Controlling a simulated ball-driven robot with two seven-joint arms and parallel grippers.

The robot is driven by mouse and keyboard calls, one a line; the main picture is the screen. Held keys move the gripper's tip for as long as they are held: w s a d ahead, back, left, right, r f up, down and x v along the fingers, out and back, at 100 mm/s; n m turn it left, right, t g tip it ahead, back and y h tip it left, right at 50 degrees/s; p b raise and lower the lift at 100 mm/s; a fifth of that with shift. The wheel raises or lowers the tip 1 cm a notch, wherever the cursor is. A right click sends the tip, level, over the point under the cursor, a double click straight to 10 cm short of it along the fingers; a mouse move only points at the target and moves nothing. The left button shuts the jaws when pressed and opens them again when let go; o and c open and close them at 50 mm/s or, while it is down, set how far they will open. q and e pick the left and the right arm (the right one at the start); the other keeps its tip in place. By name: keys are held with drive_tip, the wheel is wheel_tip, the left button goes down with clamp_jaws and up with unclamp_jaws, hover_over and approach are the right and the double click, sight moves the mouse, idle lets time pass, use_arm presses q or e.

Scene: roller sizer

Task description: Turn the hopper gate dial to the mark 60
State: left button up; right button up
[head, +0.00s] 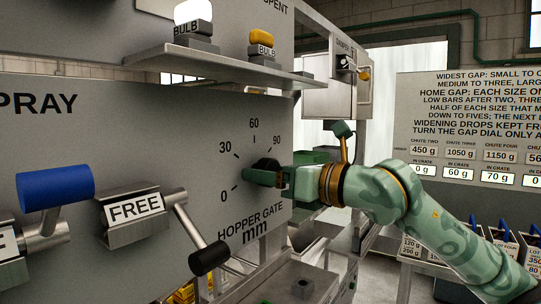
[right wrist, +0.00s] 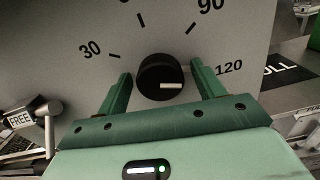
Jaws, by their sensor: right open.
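The hopper gate dial (right wrist: 160,77) is a round black knob on a grey panel, with marks including 30, 90 and 120 around it. Its white pointer line points right, toward the 120 side. In the head view the dial (head: 266,166) is partly hidden by my right gripper (head: 268,178), and the mark 60 (head: 254,124) shows above it. In the right wrist view my right gripper (right wrist: 160,75) is open. Its green fingers stand one on each side of the dial, with a small gap at each side. My left gripper is not in view.
A FREE plate (head: 134,208) and a black-ended lever (head: 208,258) lie left of and below the dial. A blue handle (head: 55,188) is further left. A shelf (head: 215,66) with two bulbs juts out above. A sign board (head: 465,120) stands at the right.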

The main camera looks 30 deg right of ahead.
drive_tip(key=shift+w+a, duration=0.1)
drive_tip(key=shift+w, duration=0.1)
drive_tip(key=c, duration=1)
